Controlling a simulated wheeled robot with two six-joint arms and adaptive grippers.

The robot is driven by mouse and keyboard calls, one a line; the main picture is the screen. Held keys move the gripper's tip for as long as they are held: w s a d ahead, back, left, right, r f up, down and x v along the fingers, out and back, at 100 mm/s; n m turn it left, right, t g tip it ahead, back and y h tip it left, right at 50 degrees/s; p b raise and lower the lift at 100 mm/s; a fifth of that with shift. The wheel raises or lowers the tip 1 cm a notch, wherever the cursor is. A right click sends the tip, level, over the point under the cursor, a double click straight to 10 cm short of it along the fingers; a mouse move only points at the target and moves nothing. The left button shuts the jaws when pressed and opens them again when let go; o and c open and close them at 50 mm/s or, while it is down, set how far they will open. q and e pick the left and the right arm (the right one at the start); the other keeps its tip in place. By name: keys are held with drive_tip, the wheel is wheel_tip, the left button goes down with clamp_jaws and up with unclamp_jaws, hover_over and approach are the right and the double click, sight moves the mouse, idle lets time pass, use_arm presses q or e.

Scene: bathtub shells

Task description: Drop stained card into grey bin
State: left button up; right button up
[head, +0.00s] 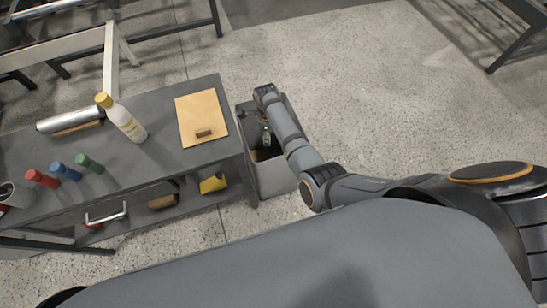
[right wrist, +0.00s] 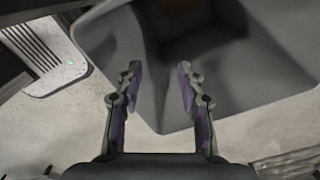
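The grey bin (head: 277,178) stands on the floor against the right end of the bench. My right arm reaches over it. In the right wrist view my right gripper (right wrist: 159,75) is open, with nothing between its fingers, and the bin (right wrist: 265,75) opens just beyond the fingertips. A dim brownish patch shows inside the bin in both views; I cannot tell whether it is the stained card. A tan board or sheet (head: 198,108) with a small brown block (head: 204,133) lies on the bench. My left gripper is out of view.
The grey bench (head: 160,160) holds a yellow-capped white bottle (head: 127,124), a metallic roll (head: 70,121) and red, blue and green cylinders. A yellow item (head: 213,184) sits on its lower shelf. Floor right of the bin is clear.

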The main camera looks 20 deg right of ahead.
wheel_tip(320, 180, up, 8)
drive_tip(key=shift+f, duration=0.25)
idle(0.5)
